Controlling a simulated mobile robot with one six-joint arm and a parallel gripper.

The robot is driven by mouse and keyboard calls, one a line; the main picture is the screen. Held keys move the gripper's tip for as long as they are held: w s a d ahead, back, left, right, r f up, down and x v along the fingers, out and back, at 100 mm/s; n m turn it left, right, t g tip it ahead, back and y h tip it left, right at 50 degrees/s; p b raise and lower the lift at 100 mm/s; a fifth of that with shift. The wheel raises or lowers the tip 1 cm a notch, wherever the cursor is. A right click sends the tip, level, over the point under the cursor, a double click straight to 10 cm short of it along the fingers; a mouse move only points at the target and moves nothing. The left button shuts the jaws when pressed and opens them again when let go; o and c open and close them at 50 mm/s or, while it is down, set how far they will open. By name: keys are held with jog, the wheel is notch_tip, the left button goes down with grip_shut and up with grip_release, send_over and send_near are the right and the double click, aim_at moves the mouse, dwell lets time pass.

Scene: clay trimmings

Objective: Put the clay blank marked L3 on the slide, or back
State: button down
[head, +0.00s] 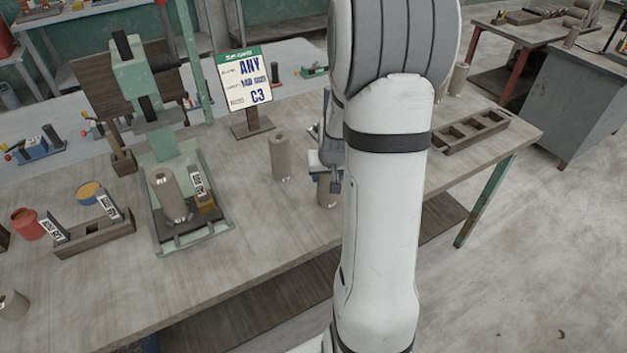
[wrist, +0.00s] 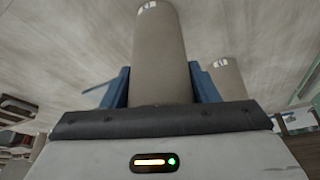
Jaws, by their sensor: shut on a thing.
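My gripper (head: 325,163) is partly hidden behind my arm in the head view. Its blue fingers are shut on a grey-brown clay cylinder (head: 327,195), which is upright at the table. The held cylinder (wrist: 160,50) fills the middle of the wrist view; the mark at its end is too small to read. A second clay cylinder (head: 280,157) stands to its left and also shows in the wrist view (wrist: 228,82). Another clay cylinder (head: 167,194) stands on the slide (head: 185,240) of the green press. I cannot tell which blank is L3.
A sign (head: 245,78) reading "ANY" and "C3" stands behind the slide. A wooden holder (head: 95,238) with tags and a red pot (head: 28,224) are at left. An empty wooden rack (head: 472,131) lies at right.

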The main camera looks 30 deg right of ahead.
jog(key=shift+f, duration=0.15)
jog(key=c, duration=0.5)
grip_release()
jog(key=shift+f, duration=0.1)
